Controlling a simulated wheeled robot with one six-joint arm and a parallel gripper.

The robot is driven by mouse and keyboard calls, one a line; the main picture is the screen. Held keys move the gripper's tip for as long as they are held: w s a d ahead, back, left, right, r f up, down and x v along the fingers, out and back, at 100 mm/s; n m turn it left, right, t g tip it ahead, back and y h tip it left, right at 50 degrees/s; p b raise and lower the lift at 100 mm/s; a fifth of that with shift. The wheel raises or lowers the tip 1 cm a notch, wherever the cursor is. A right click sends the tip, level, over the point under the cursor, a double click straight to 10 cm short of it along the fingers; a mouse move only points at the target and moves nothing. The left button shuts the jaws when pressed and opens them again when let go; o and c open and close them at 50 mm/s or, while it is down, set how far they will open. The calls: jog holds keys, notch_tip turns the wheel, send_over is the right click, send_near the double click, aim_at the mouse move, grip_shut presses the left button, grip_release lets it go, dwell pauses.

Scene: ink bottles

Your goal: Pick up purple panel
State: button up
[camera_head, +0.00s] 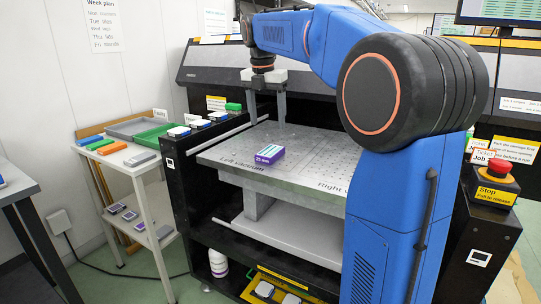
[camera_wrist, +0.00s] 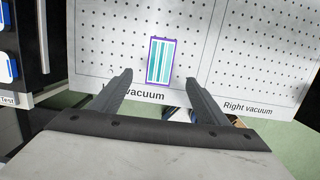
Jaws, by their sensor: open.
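The purple panel (camera_head: 269,154) lies flat on the perforated vacuum table (camera_head: 232,158), on its left half near the front edge. Its sides are purple and its top carries a white label with teal stripes. In the wrist view the purple panel (camera_wrist: 160,61) lies upright in the picture, ahead of the fingertips and roughly centred between them. My gripper (camera_head: 266,122) is open and empty above the table, behind the panel in the head view. In the wrist view both fingers of my gripper (camera_wrist: 158,76) show, spread apart, with nothing between them.
A white side table (camera_head: 144,172) at the left holds a green tray (camera_head: 151,134), a grey tray and several coloured blocks. A red stop button (camera_head: 499,170) stands at the right. The rest of the vacuum table is clear.

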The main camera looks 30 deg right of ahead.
aim_at(270, 151)
jog(key=f, duration=0.3)
jog(key=d+f, duration=0.1)
jog(key=f, duration=0.3)
jog(key=w+f, duration=0.1)
jog(key=f, duration=0.3)
jog(key=shift+d, duration=0.25)
jog(key=shift+r, duration=0.1)
jog(key=c, duration=1.1)
